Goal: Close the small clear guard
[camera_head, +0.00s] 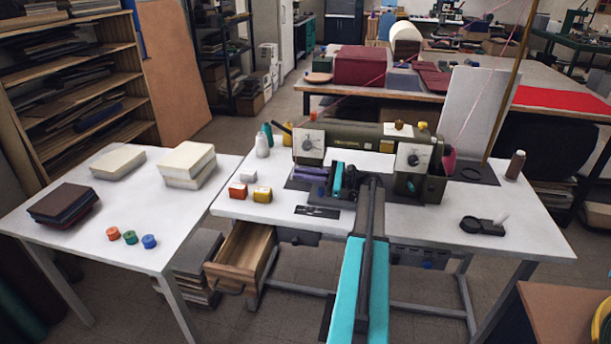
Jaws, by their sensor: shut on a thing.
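A green sewing machine (362,136) stands on the white table. My gripper (340,181), with teal and dark parts, is low in front of the machine, under its arm and between the left head and the right pillar. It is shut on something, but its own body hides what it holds. I cannot make out the small clear guard, nor whether it stands open or closed. Purple cloth (309,173) lies under the machine's left head, just left of my gripper.
Small boxes (262,194) and a dark metal plate (316,212) lie left of my arm. A wooden drawer (243,254) hangs open below the table's left front. A black tool (482,226) and a brown thread cone (515,166) stand right. The right front tabletop is mostly clear.

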